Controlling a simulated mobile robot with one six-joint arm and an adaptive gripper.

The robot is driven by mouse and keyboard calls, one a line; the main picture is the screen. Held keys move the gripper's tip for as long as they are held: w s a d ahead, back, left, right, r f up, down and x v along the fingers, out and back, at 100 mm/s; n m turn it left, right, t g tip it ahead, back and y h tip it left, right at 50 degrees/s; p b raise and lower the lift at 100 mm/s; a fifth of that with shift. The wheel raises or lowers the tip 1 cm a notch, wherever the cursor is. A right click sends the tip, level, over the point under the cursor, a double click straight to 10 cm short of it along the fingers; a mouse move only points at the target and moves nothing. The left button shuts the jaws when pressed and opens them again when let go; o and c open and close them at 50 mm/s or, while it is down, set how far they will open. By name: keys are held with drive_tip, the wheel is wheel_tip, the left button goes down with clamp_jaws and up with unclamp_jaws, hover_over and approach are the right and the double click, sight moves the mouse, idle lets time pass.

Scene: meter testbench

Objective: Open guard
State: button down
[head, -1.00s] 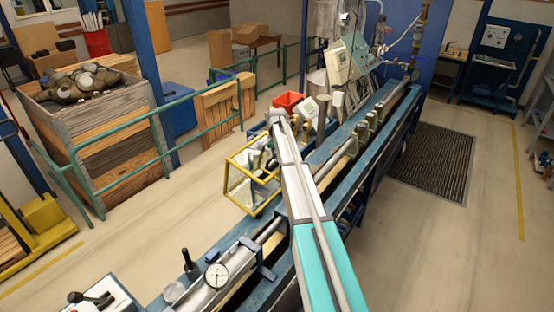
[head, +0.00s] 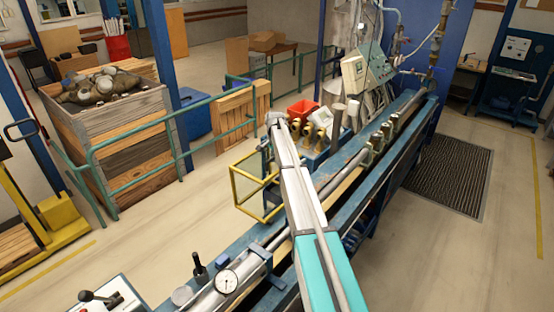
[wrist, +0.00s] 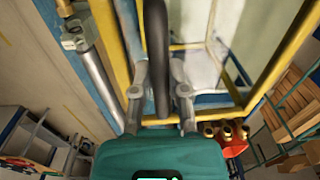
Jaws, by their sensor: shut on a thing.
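The guard (head: 236,190) is a yellow frame with clear panels, standing out on the left side of the blue test bench in the head view. In the wrist view its yellow frame (wrist: 292,52) fills the upper middle and right. A dark bar-shaped handle (wrist: 157,45) runs down between my fingers. My gripper (wrist: 160,92) is shut on this handle, one grey finger on each side. In the head view my arm hides part of the guard, and my fingers cannot be made out.
The blue bench (head: 400,140) carries a long pipe line. Brass fittings (head: 312,133) and a red bin (head: 303,109) are beside the guard. A green railing (head: 140,140) and a wooden crate (head: 110,130) stand left. The floor between railing and bench is clear.

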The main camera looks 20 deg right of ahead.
drive_tip(key=shift+d, duration=0.1)
drive_tip(key=c, duration=0.6)
unclamp_jaws()
drive_tip(key=shift+c, duration=0.2)
